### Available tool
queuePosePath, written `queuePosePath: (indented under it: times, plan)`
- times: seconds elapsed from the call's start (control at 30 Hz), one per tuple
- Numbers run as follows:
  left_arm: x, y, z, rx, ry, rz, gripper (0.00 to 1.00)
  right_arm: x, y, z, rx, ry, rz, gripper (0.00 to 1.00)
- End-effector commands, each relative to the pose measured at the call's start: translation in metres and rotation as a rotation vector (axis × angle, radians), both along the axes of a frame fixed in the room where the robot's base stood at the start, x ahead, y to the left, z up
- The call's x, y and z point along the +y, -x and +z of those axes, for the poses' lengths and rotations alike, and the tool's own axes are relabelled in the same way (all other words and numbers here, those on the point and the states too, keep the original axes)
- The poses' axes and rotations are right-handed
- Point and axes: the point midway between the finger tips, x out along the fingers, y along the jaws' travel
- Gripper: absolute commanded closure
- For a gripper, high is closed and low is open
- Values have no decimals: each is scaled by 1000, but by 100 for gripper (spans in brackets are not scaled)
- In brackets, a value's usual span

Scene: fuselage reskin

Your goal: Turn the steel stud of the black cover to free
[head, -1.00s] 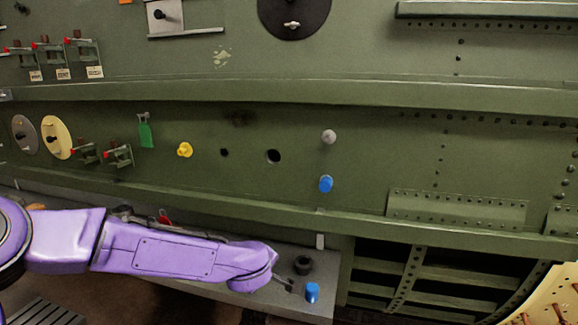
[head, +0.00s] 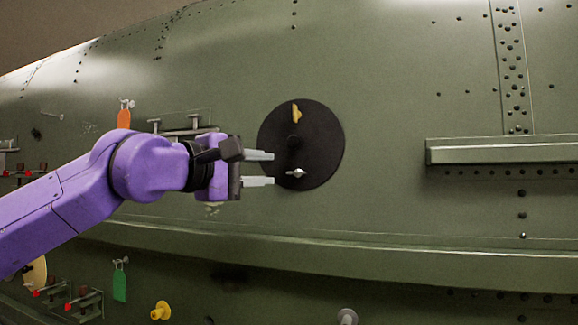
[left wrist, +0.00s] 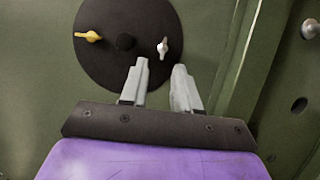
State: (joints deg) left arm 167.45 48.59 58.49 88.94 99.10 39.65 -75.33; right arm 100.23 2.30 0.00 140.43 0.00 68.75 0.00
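The round black cover (head: 325,145) is on the green fuselage skin. Its steel stud (head: 297,173) is a small silver wing shape low on the cover. A yellow stud (head: 296,113) is near the cover's top, and a black knob (head: 293,141) is at its middle. My left gripper (head: 272,169) is open and empty, its two grey fingers pointing at the cover. In the left wrist view the steel stud (left wrist: 163,47) shows just beyond and between the fingertips (left wrist: 161,64), apart from them. My right gripper is not in view.
A green ledge (head: 330,258) runs below the cover, and a rail (head: 500,150) juts out at right. Left of the cover are an orange tag (head: 124,116) and a bracket (head: 180,130), partly behind my arm. A green tag (head: 119,284) and a yellow knob (head: 160,310) sit lower.

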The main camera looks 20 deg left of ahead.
Motion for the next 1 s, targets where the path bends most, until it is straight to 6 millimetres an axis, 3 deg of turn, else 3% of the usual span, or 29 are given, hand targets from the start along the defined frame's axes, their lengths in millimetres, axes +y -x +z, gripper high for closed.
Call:
queuePosePath:
  times: [0.1, 0.3, 0.63, 0.67, 0.73, 1.0]
  plan:
    - [-12, -29, 3, 6, -3, 1, 69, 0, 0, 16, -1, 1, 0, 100]
    - [-26, -57, 1, 6, -2, 0, 69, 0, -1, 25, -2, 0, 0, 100]
    - [-29, -64, -1, 4, 0, -1, 69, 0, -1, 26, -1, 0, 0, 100]
    - [-29, -64, -1, 4, 0, -1, 76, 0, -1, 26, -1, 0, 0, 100]
    - [-29, -64, -1, 4, 0, -1, 98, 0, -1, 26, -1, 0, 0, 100]
    - [-29, -64, -2, 4, 2, 0, 100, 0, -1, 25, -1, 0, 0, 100]
